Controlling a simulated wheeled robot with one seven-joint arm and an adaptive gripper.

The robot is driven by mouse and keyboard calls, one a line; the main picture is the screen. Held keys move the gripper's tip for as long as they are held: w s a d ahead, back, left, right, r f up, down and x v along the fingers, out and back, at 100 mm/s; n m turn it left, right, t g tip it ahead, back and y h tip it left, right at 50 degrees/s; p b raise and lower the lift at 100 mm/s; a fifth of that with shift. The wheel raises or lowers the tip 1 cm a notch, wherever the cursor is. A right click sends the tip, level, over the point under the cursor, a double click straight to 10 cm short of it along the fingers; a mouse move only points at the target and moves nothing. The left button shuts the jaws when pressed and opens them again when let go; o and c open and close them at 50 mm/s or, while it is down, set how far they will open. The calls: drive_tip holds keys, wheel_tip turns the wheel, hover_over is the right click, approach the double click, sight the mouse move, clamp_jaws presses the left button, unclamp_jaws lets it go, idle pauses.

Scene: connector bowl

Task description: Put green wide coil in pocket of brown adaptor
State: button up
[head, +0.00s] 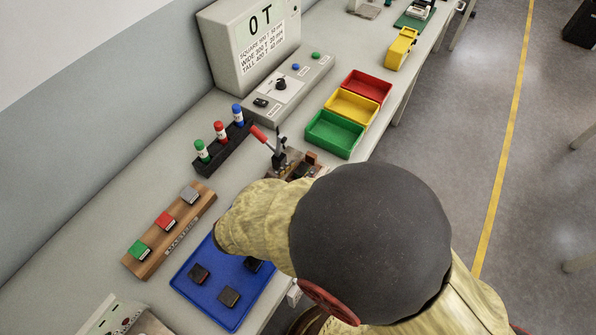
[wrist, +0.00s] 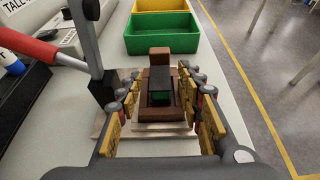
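In the wrist view a dark block with a green face, which looks like the green wide coil (wrist: 161,97), sits within the brown adaptor (wrist: 158,113). I cannot tell how deep it sits in the pocket. The adaptor rests on a pale base plate. My gripper (wrist: 160,82) is open, its yellow-padded fingers on either side of the adaptor, with gaps between them and the coil. In the head view my arm hides the gripper and coil; part of the brown fixture (head: 310,158) shows beyond it.
A red-handled lever (wrist: 45,48) stands close left of the gripper. A green bin (wrist: 165,34) and a yellow bin (head: 352,106) lie beyond. A blue tray (head: 190,272) with dark blocks, a wooden rack (head: 178,228) and a black cylinder rack (head: 226,150) stand on the bench.

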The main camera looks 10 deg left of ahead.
drive_tip(key=shift+r, duration=0.2)
drive_tip(key=shift+s+a+r, duration=0.15)
drive_tip(key=shift+s, duration=0.15)
drive_tip(key=p+v, duration=0.3)
drive_tip(key=v, duration=0.8)
drive_tip(key=shift+p, duration=0.3)
drive_tip(key=shift+s, duration=0.1)
